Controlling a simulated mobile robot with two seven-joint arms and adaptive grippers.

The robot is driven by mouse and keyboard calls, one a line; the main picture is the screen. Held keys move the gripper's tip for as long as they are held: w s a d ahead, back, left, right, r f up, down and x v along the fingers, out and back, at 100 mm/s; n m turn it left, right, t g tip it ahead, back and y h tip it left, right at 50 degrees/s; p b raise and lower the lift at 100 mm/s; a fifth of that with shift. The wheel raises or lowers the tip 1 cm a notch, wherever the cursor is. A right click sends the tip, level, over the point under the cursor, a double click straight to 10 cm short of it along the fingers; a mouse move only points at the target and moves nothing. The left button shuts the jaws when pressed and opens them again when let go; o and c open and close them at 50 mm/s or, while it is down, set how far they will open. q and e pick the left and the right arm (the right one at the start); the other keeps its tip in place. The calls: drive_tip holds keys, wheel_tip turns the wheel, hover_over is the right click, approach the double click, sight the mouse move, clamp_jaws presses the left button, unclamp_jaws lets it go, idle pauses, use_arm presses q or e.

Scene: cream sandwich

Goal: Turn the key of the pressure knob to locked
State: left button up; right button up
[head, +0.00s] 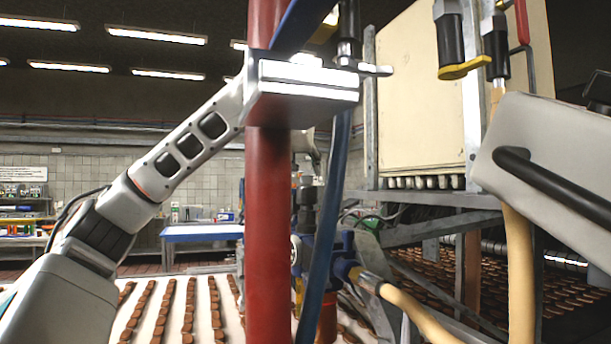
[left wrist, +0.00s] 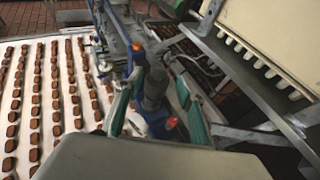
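In the left wrist view, my left gripper (left wrist: 159,82) has its two green-padded fingers spread wide. A dark grey upright cylinder (left wrist: 155,88), which may be the pressure knob, shows between them above a blue fitting (left wrist: 158,126). I cannot tell whether a finger touches it. The key and its setting cannot be made out. The pipe and a blue hose (head: 322,240) hide most of the gripper there. My right gripper is not in view.
The white conveyor (left wrist: 40,105) carries rows of brown biscuits. A cream panel (head: 420,90) stands on a metal frame at the right. A yellow-handled valve (head: 465,68) hangs above, with beige hoses (head: 520,270) below. A blue-topped table (head: 200,232) stands behind.

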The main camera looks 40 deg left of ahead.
sight(305, 186)
use_arm(q)
drive_tip(key=x, duration=0.3)
drive_tip(key=shift+w+a+f, duration=0.15)
drive_tip(key=shift+w, duration=0.15)
drive_tip(key=shift+w+a+f, duration=0.1)
drive_tip(key=shift+w+a, duration=0.1)
drive_tip(key=shift+w, duration=0.1)
clamp_jaws()
